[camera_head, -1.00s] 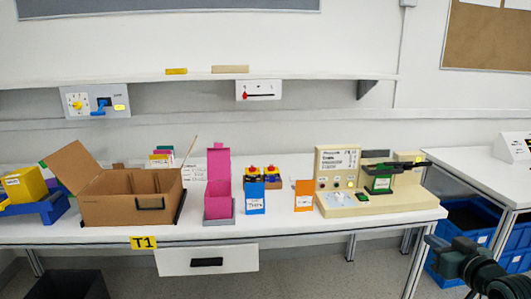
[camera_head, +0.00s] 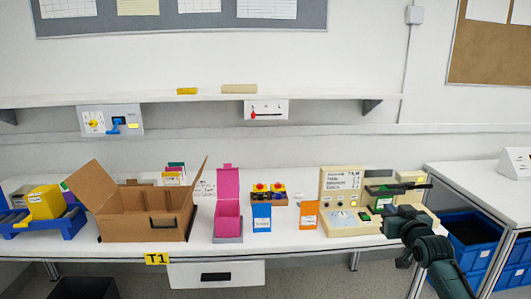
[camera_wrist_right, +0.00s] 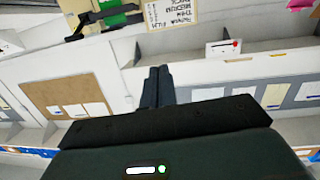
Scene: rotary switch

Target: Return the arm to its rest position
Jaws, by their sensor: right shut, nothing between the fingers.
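My right gripper (camera_head: 392,212) is in front of the right end of the workbench, near the beige device. Its two dark fingers (camera_wrist_right: 157,86) are closed together in the right wrist view, with nothing between them. My right arm comes in from the lower right of the head view. My left gripper is not in view.
The beige device (camera_head: 343,225) with a green part stands close behind the right gripper. An open cardboard box (camera_head: 140,228), a pink box (camera_head: 227,215) and a blue card (camera_head: 262,219) stand on the bench. A side table (camera_head: 480,195) with blue crates (camera_head: 470,228) is at the right.

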